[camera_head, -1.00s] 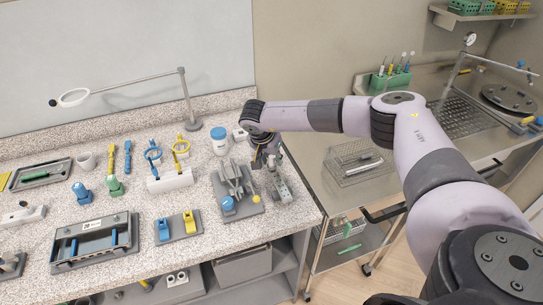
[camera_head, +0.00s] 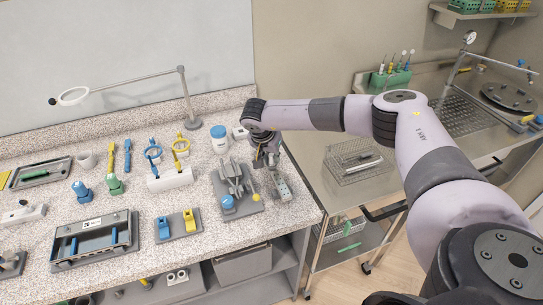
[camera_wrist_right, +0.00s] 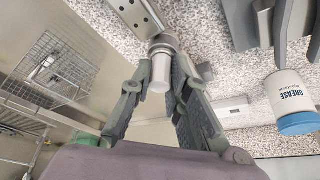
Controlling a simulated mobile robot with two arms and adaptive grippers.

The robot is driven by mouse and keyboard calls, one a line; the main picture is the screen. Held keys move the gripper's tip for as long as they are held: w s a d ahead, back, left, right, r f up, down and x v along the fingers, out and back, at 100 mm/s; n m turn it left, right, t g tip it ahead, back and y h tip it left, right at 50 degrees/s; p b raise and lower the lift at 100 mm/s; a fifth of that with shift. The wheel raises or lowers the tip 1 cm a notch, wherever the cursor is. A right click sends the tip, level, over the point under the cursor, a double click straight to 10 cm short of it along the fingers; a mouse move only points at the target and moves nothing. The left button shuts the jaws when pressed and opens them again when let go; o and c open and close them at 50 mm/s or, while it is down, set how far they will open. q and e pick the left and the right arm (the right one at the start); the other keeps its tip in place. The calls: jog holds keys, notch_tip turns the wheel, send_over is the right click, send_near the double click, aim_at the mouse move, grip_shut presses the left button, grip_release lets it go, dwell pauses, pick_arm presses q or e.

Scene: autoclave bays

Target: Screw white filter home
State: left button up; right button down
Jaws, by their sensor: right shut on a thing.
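My right gripper (camera_wrist_right: 158,88) is shut on the white filter (camera_wrist_right: 159,72), a pale short cylinder with a greyer collar, in the right wrist view. The filter's collar end meets or lies very close to a grey metal block with holes (camera_wrist_right: 135,14); I cannot tell how far it is seated. In the head view my right gripper (camera_head: 267,160) points down over the bench's right end, just behind the metal block (camera_head: 281,188). The filter is hidden or too small to tell there. My left gripper is not in view.
A grease jar with a blue lid (camera_head: 219,138) stands close left of my right gripper. A grey stand with upright plates (camera_head: 235,187) and blue and yellow knobs is beside the block. A steel trolley (camera_head: 330,195) is to the right.

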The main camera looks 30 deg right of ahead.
jog(key=shift+f+m+g+b, duration=0.15)
jog(key=shift+m+g+b, duration=0.25)
jog(key=shift+m, duration=1.1)
jog(key=shift+h, duration=0.3)
jog(key=shift+m+g+b, duration=0.5)
jog(key=shift+m+g, duration=0.1)
jog(key=shift+m, duration=0.4)
jog(key=c, duration=1.9)
grip_release()
jog(key=o, duration=0.5)
jog(key=shift+c, duration=0.2)
